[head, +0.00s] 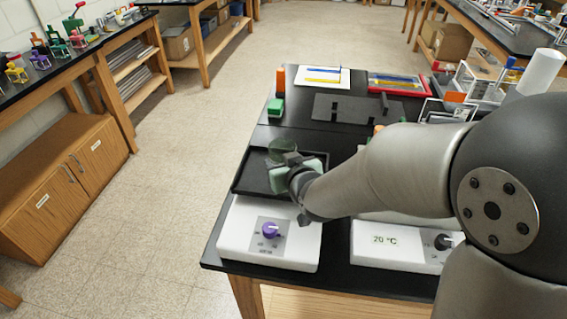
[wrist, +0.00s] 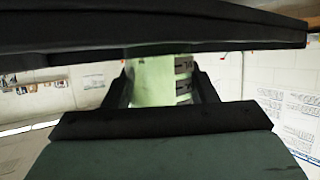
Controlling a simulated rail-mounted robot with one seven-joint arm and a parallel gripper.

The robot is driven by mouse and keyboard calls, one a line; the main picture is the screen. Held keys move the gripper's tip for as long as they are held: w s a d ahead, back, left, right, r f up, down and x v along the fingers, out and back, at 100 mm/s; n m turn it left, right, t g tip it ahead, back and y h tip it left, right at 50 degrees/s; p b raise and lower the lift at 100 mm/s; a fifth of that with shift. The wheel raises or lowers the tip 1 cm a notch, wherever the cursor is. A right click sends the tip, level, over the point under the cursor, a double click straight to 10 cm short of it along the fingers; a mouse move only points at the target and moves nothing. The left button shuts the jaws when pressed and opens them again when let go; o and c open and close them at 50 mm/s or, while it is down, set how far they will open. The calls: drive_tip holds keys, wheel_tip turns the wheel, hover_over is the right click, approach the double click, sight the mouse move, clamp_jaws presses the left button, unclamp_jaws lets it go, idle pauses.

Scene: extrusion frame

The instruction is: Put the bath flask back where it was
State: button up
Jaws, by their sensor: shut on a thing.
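My gripper (head: 287,162) is shut on a clear, pale green glass flask (head: 282,146), held over the black tray on top of the white unit with the purple knob. In the wrist view the flask (wrist: 160,80) shows between the two fingers, with dark graduation marks on its side. My gripper hides much of it in the head view, and I cannot tell whether its base touches anything. A second white unit (head: 395,245), with a "20 °C" display and a black knob, stands to the right. My arm hides most of its top.
A dark plate (head: 350,108), a green block (head: 275,108) and a red tray (head: 385,80) are farther back. A white cylinder (head: 541,72) and racks crowd the back right.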

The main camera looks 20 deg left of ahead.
drive_tip(key=o, duration=1)
drive_tip(key=shift+f, duration=0.1)
drive_tip(key=shift+r, duration=0.2)
drive_tip(key=v, duration=0.9)
drive_tip(key=shift+s+d, duration=0.1)
drive_tip(key=shift+b+v, duration=1.35)
drive_tip(key=shift+b, duration=0.3)
